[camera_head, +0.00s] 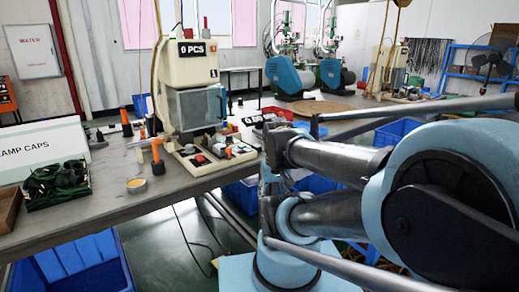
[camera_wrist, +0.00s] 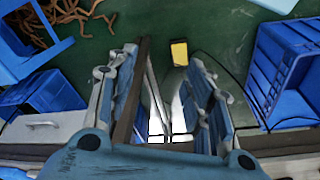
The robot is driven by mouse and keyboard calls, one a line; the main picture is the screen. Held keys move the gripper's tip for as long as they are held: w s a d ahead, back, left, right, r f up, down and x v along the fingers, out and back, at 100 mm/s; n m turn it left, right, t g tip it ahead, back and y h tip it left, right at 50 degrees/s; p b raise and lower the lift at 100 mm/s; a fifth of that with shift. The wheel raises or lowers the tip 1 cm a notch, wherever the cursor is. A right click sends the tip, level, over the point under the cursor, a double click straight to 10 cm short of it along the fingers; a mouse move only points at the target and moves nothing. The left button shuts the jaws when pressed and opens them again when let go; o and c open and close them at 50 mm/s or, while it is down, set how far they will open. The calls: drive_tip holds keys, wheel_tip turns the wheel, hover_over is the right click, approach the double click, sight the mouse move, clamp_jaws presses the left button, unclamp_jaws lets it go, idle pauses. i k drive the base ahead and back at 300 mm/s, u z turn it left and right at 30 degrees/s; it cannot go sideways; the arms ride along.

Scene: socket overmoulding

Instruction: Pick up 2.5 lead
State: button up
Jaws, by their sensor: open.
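My gripper (camera_wrist: 160,62) shows in the wrist view with its two blue-and-grey fingers spread apart, open. I see nothing clasped between them, and green floor shows beyond the gap. Reddish-brown cable-like strands (camera_wrist: 68,14) lie at the top left of the wrist view, away from the fingers. I cannot tell whether they are the 2.5 lead, and no label for it is readable. In the head view, many dark cables (camera_head: 425,53) hang on a rack at the far back right. My gripper cannot be made out clearly in the head view.
A moulding machine (camera_head: 190,65) marked "0 PCS" stands on the grey workbench (camera_head: 120,200). A tray of dark green parts (camera_head: 57,184) sits by the "LAMP CAPS" box. Blue crates (camera_head: 75,272) stand on the floor; another blue crate (camera_wrist: 262,85) is right of my fingers.

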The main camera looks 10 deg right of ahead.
sight(258, 148)
drive_tip(key=u, duration=0.9)
drive_tip(key=k, duration=1.3)
drive_tip(key=z, duration=0.65)
drive_tip(key=i, duration=1)
